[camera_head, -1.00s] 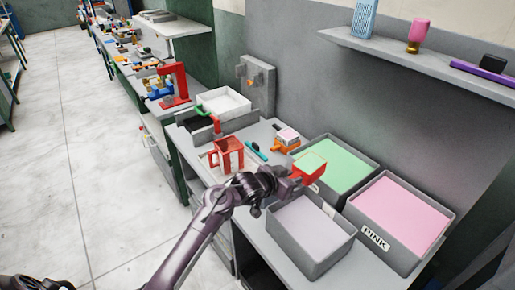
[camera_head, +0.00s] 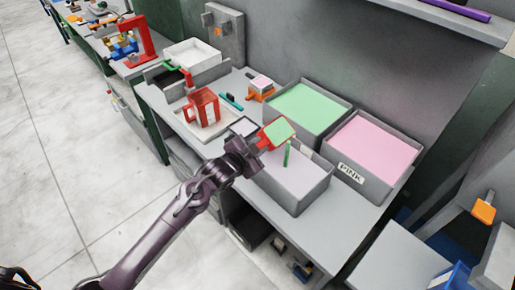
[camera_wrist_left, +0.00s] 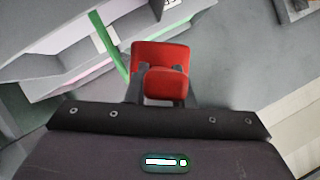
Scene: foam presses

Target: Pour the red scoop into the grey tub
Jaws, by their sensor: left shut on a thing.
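My left gripper (camera_head: 259,145) is shut on the handle of the red scoop (camera_head: 267,138), which also shows in the left wrist view (camera_wrist_left: 160,55). The scoop is tilted, with green material at its mouth, above the back part of the front grey tub (camera_head: 295,199). A narrow green stream (camera_head: 288,153) runs down from the scoop toward this tub, and shows in the left wrist view too. The tub's surface is pale grey-lilac. The scoop's inside is hidden in the wrist view. My right gripper is not in view.
Behind the front tub stand a tub of green material (camera_head: 310,108) and a tub of pink material (camera_head: 372,148) with a PINK label. A red frame-like press (camera_head: 203,106) stands to the left on the bench. A shelf (camera_head: 445,18) hangs above.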

